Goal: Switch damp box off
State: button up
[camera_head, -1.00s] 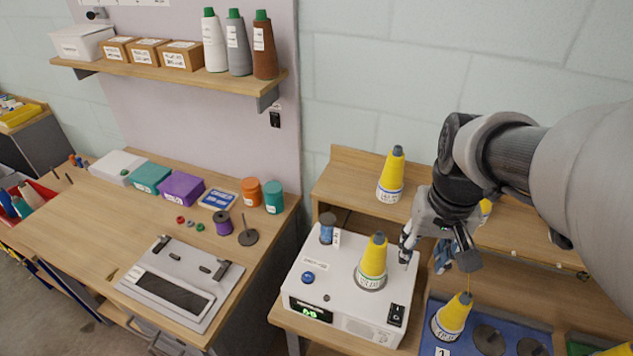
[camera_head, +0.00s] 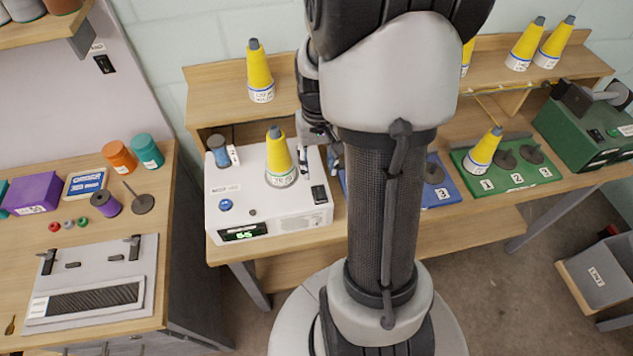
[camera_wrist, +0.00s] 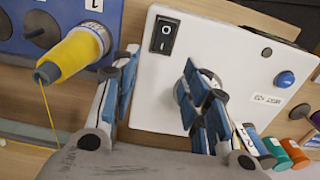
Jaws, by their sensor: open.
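The damp box (camera_head: 240,190) is a white box on the wooden bench, with a lit green display (camera_head: 243,233), a blue button (camera_head: 225,204) and a yellow cone (camera_head: 280,165) upright on top. Its black rocker switch (camera_head: 319,194) is at the right of its top. In the wrist view the switch (camera_wrist: 165,35) shows O and I marks, but which side is pressed is unclear. My gripper (camera_wrist: 160,78) is open over the box, its fingers apart and short of the switch in the picture. In the head view my arm partly hides my gripper (camera_head: 325,140).
A blue tray (camera_wrist: 20,35) with a yellow cone (camera_wrist: 72,55) lies close beside the box. A yellow cone (camera_head: 260,75) stands on the shelf behind. A green tray (camera_head: 505,168) lies further right.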

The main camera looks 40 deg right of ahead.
aim_at(318, 186)
notch_tip(318, 186, down, 7)
jog(key=shift+f+b, duration=0.1)
jog(key=shift+b, duration=0.9)
jog(key=shift+c, duration=0.4)
grip_shut()
